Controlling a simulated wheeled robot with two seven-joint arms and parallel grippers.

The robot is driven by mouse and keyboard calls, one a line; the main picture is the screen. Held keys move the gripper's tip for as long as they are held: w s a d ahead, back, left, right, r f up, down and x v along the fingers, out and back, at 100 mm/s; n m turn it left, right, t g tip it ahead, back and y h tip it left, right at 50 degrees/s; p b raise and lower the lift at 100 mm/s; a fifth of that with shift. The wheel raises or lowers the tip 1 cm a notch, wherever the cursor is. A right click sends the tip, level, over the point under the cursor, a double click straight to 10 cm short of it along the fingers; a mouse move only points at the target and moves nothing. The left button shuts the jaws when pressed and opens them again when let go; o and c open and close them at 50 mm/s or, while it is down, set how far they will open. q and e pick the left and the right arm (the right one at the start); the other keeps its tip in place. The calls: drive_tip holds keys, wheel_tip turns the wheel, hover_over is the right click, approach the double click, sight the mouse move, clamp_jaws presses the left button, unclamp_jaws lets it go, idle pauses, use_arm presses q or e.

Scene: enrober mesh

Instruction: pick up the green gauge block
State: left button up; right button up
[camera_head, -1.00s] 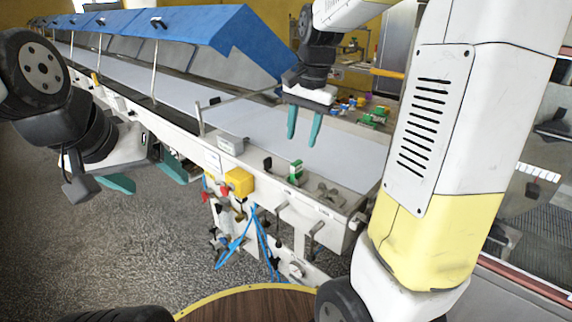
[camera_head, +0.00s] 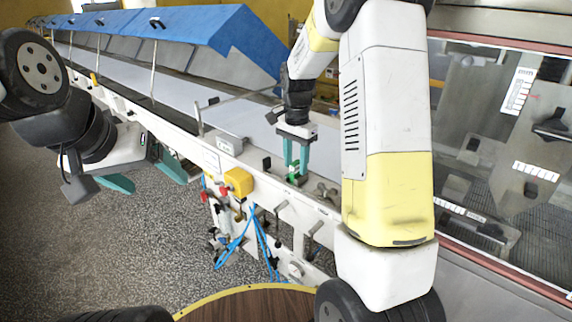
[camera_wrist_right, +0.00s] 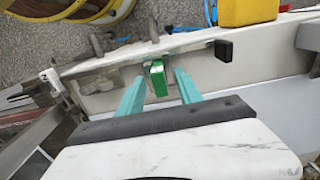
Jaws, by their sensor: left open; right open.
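The green gauge block (camera_head: 294,179) stands on the pale side rail of the conveyor, partly hidden by my right gripper in the head view. In the right wrist view the green gauge block (camera_wrist_right: 157,79) sits between the two teal fingers, with a gap visible on each side. My right gripper (camera_head: 296,166) is open and points down at the block; its fingers also show in the right wrist view (camera_wrist_right: 160,74). My left gripper (camera_head: 147,178) is open and empty, out over the floor left of the conveyor.
A yellow box (camera_head: 239,181) is mounted on the conveyor's side, left of the block. A black knob (camera_wrist_right: 224,50) stands on the rail nearby. Grey metal fittings (camera_head: 327,192) lie to the block's right. The belt (camera_head: 233,121) runs behind under a blue cover (camera_head: 215,38).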

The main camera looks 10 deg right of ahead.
drive_tip(key=shift+f, duration=0.25)
clamp_jaws()
drive_tip(key=shift+r, duration=0.15)
